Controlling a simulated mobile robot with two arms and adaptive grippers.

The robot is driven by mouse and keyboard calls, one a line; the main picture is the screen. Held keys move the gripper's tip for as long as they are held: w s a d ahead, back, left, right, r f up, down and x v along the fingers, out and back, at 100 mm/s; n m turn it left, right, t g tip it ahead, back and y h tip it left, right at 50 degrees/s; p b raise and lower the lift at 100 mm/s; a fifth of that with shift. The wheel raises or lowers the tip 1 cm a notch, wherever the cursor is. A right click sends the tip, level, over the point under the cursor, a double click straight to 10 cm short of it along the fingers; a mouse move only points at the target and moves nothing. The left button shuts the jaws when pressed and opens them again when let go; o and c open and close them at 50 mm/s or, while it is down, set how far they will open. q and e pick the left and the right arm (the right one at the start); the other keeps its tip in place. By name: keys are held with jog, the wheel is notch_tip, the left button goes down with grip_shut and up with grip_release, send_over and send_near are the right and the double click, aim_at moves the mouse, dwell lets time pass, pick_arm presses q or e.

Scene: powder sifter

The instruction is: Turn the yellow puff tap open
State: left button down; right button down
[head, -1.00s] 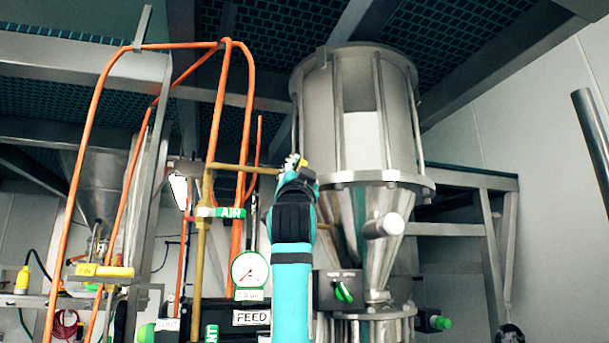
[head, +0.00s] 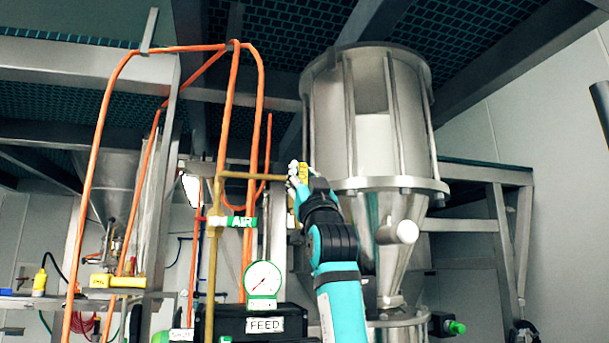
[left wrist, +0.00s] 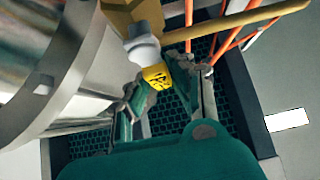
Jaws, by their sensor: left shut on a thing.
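The yellow puff tap (head: 304,170) is a small yellow handle at the end of a thin brass pipe (head: 245,176), beside the big steel hopper. In the left wrist view the yellow tap handle (left wrist: 157,77) with dark marks sits below a white fitting (left wrist: 143,50) on the brass pipe. My left gripper (head: 299,182) reaches up to it from below. In the left wrist view my left gripper (left wrist: 165,92) has its fingers on either side of the yellow handle and is shut on it. The fingers partly hide the handle. My right gripper is not in view.
The steel hopper (head: 345,110) stands close to the right of the gripper. Orange pipes (head: 100,150), a green AIR label (head: 241,222) and a round gauge (head: 263,279) are on the left. A black FEED box (head: 225,318) is below.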

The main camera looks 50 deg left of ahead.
pick_arm(q)
jog(key=shift+f, duration=0.1)
jog(key=c, duration=1.2)
grip_release()
jog(key=shift+a, duration=0.1)
jog(key=shift+o, duration=0.2)
jog(key=v, duration=1.2)
jog(key=shift+w+f, duration=0.1)
